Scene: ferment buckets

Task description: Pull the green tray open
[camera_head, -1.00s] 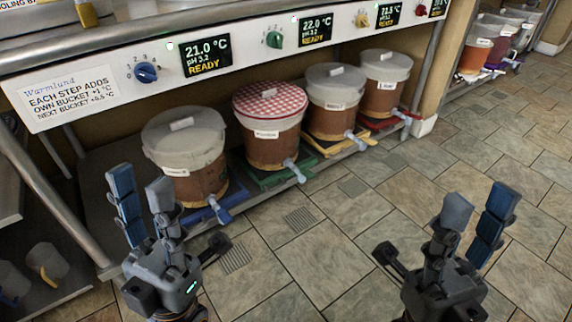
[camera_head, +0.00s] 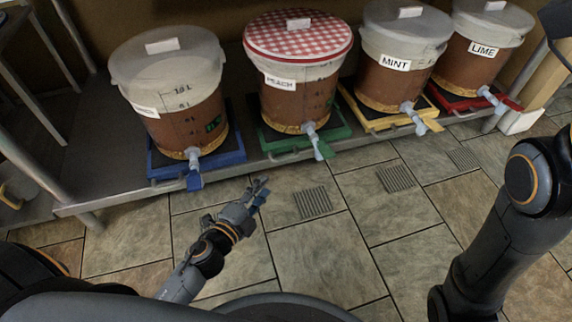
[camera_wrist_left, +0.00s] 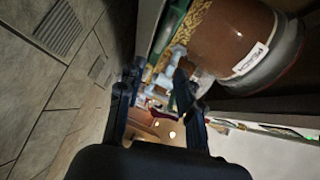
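The green tray (camera_head: 284,147) lies on the low steel shelf under the bucket with the red checked lid (camera_head: 298,38), labelled PEACH. The bucket's tap (camera_head: 314,138) hangs over the tray's front edge. A green strip of a tray (camera_wrist_left: 168,28) also shows in the left wrist view, which is turned sideways. My left gripper (camera_head: 260,190) is low over the floor, in front of the gap between the blue and green trays, apart from both. Its fingers (camera_wrist_left: 158,95) are spread with nothing held between them. My right arm enters at the right; its gripper is out of view.
The blue tray (camera_head: 225,152) with a bucket (camera_head: 170,75) is to the left. The yellow tray (camera_head: 385,122) and red tray (camera_head: 455,100) are to the right, also under buckets. Taps stick out in front. The tiled floor before the shelf is clear.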

